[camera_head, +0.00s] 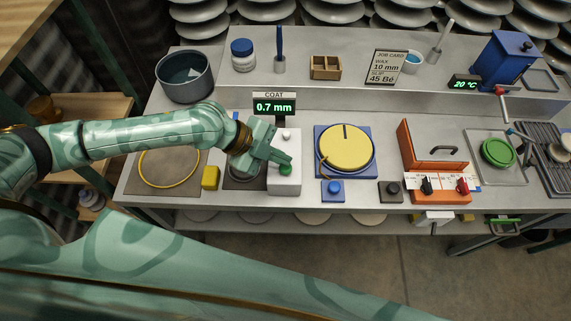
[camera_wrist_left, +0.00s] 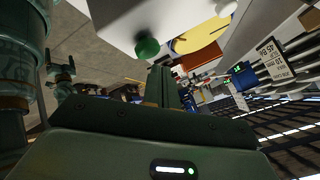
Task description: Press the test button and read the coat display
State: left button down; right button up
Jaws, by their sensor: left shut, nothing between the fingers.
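The white coat tester box (camera_head: 287,178) stands on the bench with a green button (camera_head: 285,170) on it. Above it the coat display (camera_head: 274,107) reads "COAT 0.7 mm" in green digits. My left gripper (camera_head: 284,158) is shut and empty, with its fingertips just above and behind the green button. I cannot tell whether they touch it. In the left wrist view the green button (camera_wrist_left: 147,47) shows beside the shut fingers (camera_wrist_left: 163,84), on the white box (camera_wrist_left: 120,20). My right gripper is not in view.
A yellow block (camera_head: 211,178) stands left of the tester. Right of it is a yellow disc (camera_head: 346,148) on a blue base with a blue button (camera_head: 334,187). An orange stand (camera_head: 435,175) is further right. A dark pot (camera_head: 184,79) stands back left.

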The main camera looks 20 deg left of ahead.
aim_at(280, 167)
pick_arm(q)
jog(key=shift+f, duration=0.4)
jog(key=shift+f+b, duration=0.7)
jog(key=shift+f, duration=0.05)
dwell(0.7)
jog(key=shift+r, duration=0.15)
jog(key=shift+r+p, duration=0.9)
jog(key=shift+r, duration=0.15)
notch_tip(280, 167, up, 5)
jog(key=p, duration=0.4)
dwell(0.6)
